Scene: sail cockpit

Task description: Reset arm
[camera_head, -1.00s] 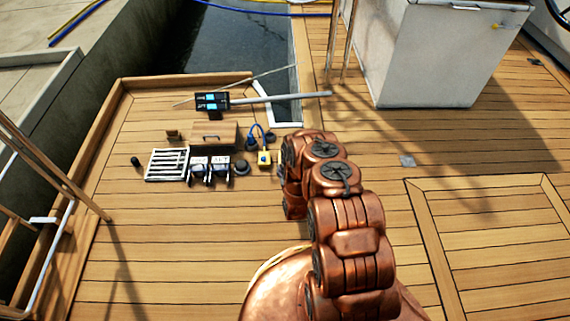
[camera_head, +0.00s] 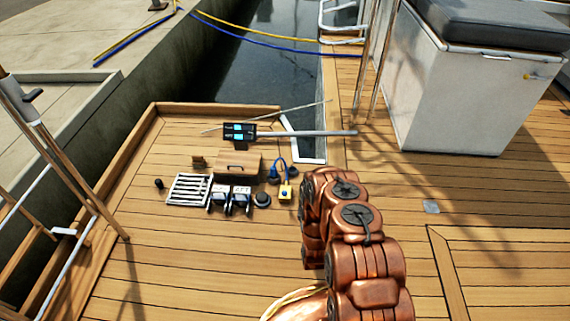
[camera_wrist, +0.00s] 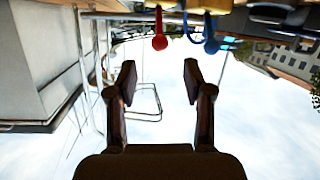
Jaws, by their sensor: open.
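My gripper (camera_wrist: 158,80) shows in the wrist view with its two dark fingers spread apart and nothing between them. Pale sky and a thin metal rail lie behind the fingers. In the head view my copper arm rises from the lower right, folded up over the deck, and its gripper end cannot be made out there.
On the teak deck (camera_head: 190,240) left of my arm are a white slatted grate (camera_head: 189,189), a wooden box (camera_head: 238,164), a yellow block with a blue cable (camera_head: 285,191) and a dark display unit (camera_head: 240,131). A white locker (camera_head: 465,90) stands at right. Front-left deck is clear.

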